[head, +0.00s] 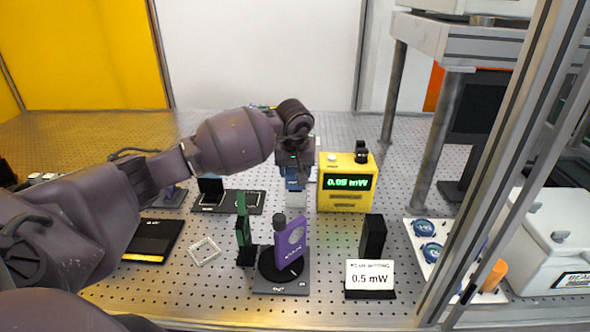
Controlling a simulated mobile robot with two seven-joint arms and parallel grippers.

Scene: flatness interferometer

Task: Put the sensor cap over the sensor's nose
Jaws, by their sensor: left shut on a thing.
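My left gripper (294,180) points down over the middle of the breadboard table and is shut on a small pale thing (296,199) just below its blue part. I cannot tell for certain whether this is the sensor cap. A purple upright body (291,240) with a round pale face stands in front of it on a dark round base (280,268). A dark knob (280,221) shows at its upper left. A black upright block (373,236) stands to the right. I cannot tell which of these is the sensor, and no nose shows clearly. My right gripper is not in view.
A yellow meter (347,184) reading 0.05 mW stands right of the gripper. A white 0.5 mW sign (370,279) stands at the front. A green plate (243,225) stands left of the purple body. A metal frame post (500,150) crosses the right side.

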